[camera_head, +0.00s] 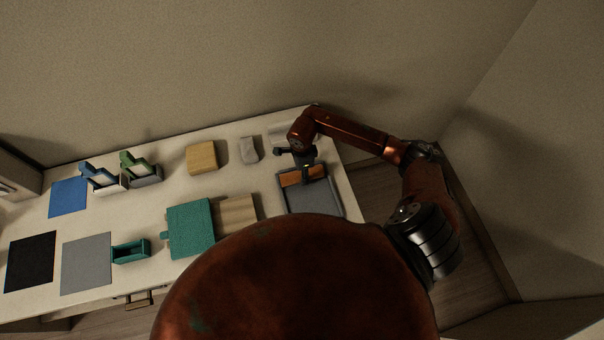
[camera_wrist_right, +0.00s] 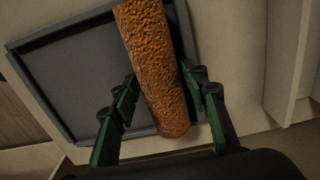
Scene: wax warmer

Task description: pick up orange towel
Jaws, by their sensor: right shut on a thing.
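The orange towel (camera_head: 290,180) is a rolled, rough-textured cylinder at the back of the grey tray (camera_head: 317,200) in the head view. In the right wrist view the orange towel (camera_wrist_right: 152,60) runs from the top edge down between the fingers, across the grey tray (camera_wrist_right: 75,75). My right gripper (camera_head: 306,175) reaches down onto the towel from above, and its green and black fingers (camera_wrist_right: 160,88) are closed on the roll's two sides. I cannot tell whether the towel touches the tray. My left gripper is not in view.
The table (camera_head: 165,156) also holds a teal book-like block (camera_head: 190,228), a wooden board (camera_head: 238,212), a tan block (camera_head: 201,158), a grey piece (camera_head: 249,150), blue and green holders (camera_head: 140,168), a teal holder (camera_head: 130,251) and flat mats (camera_head: 86,263). A wall stands behind.

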